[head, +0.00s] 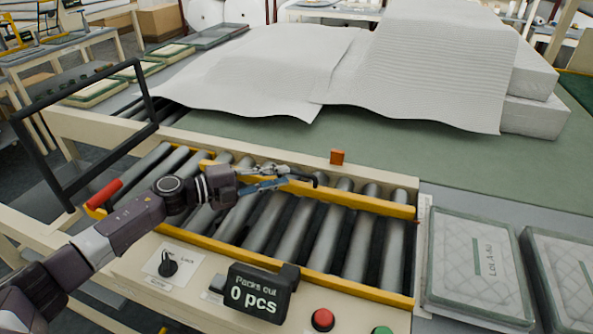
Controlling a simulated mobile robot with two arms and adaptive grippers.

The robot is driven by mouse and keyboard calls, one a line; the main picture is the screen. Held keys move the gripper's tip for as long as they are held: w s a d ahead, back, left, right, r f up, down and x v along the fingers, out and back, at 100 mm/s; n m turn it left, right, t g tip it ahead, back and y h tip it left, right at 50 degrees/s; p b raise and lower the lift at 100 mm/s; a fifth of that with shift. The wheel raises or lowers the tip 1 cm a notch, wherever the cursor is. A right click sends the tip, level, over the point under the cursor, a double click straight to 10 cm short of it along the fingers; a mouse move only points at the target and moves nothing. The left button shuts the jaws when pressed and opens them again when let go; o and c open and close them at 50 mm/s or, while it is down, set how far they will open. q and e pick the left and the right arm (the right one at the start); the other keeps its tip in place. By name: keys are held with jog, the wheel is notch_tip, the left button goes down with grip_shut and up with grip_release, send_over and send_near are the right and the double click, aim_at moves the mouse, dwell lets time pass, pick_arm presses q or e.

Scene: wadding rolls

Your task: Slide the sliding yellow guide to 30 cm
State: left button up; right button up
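Two yellow rails run along the roller conveyor: a far one (365,204) and a near one (330,284). I cannot tell for certain which is the sliding guide. My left gripper (302,181) reaches in from the left over the rollers, at the far yellow rail. My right gripper is not in view.
The front panel holds a lock knob (168,266), a "0 pcs" counter (257,293) and a red button (323,320). White wadding (430,65) covers the back table; packed pads (478,265) lie right.

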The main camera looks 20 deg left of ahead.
aim_at(296, 173)
pick_arm(q)
jog(key=p+x, duration=0.1)
jog(key=x, duration=0.4)
jog(key=shift+w, duration=0.15)
grip_shut()
